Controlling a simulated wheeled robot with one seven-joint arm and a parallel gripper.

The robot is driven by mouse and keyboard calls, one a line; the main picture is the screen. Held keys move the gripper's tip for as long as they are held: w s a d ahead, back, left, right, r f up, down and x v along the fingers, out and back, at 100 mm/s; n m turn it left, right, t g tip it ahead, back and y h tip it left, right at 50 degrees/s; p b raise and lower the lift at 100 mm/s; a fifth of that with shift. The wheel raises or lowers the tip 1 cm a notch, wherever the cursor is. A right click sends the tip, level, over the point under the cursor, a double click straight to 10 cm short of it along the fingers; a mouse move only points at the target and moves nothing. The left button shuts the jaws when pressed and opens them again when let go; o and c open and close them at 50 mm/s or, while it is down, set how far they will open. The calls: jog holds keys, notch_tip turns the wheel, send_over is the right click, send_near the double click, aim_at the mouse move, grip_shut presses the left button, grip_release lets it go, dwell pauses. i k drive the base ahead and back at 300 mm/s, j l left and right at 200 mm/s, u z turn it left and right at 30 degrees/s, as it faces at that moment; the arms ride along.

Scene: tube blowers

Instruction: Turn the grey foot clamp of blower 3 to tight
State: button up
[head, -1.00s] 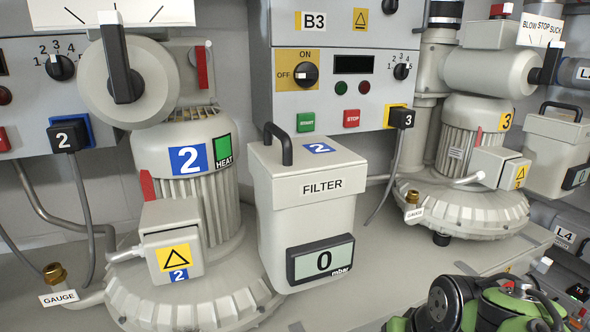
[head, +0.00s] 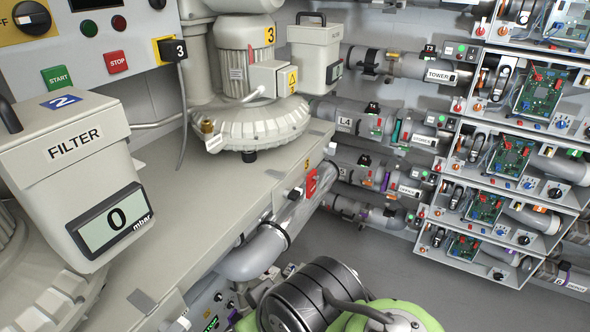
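Blower 3 (head: 247,112) stands on the grey bench at the upper middle, with a yellow 3 label on its ribbed motor and a wide finned base. A small dark foot (head: 249,156) shows under the front of that base. I cannot make out a grey foot clamp there for certain. A small grey plate (head: 142,302) lies flat near the bench's front edge, at the blower 2 end. Part of my green and black arm shows at the bottom middle, well in front of and below blower 3. My gripper's fingers are not in view.
The filter box (head: 74,180) stands on the bench at the left. A red lever (head: 311,184) and a pipe (head: 255,252) sit along the bench (head: 215,200) front. Racks with circuit boards (head: 510,160) fill the right wall. Grey floor (head: 350,258) is open between.

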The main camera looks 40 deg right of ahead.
aim_at(331, 149)
jog(key=z, duration=1.55)
jog(key=i+l+u, duration=0.4)
jog(key=i+l, duration=0.35)
